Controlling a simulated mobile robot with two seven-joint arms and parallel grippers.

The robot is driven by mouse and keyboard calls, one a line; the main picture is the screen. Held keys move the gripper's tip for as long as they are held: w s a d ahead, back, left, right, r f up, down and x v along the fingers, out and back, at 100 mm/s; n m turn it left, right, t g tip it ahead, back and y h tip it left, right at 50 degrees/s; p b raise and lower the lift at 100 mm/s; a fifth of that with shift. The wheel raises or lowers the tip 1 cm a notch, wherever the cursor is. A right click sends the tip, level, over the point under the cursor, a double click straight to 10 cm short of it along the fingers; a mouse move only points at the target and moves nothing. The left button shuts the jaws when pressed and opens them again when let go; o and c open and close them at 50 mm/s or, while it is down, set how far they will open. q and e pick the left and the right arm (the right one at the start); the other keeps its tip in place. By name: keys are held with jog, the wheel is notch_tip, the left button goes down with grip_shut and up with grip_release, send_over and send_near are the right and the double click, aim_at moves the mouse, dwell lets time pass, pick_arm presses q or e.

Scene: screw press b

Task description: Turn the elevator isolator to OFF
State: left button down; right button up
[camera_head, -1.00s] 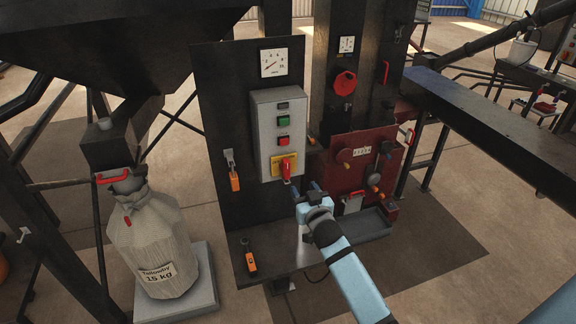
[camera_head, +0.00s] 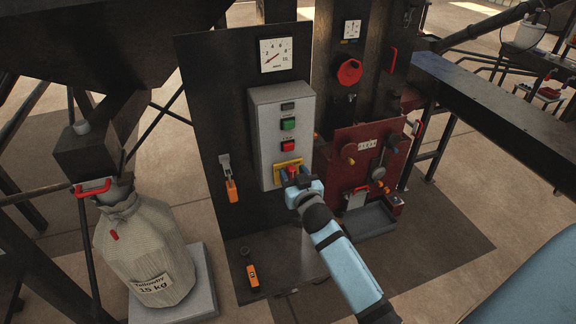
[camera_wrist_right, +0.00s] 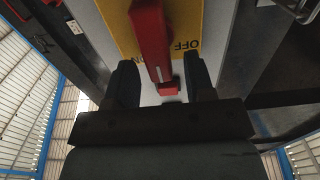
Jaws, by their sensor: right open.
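The elevator isolator is a red handle (camera_wrist_right: 151,40) on a yellow plate (camera_wrist_right: 192,22) low on the grey control box (camera_head: 265,143). In the right wrist view the plate's lettering reads OFF beside the handle, upside down. My right gripper (camera_wrist_right: 160,82) is open, with one dark finger on each side of the red handle and a gap on both sides. In the head view the right gripper (camera_head: 291,178) is in front of the handle and partly hides it and the plate (camera_head: 284,166). My left gripper is not in view.
The box carries a green button (camera_head: 288,124) and a red button (camera_head: 288,146) above the isolator. An orange padlock (camera_head: 232,190) hangs to its left, and another orange tag or lock (camera_head: 252,276) lies on the shelf below. A red machine panel (camera_head: 368,155) stands to the right.

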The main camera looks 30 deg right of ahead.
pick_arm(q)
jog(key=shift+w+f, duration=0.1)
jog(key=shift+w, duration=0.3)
pick_arm(e)
jog(key=shift+w, duration=0.35)
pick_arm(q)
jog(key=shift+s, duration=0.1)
pick_arm(e)
jog(key=shift+r, duration=0.1)
jog(key=shift+c, duration=0.8)
grip_shut()
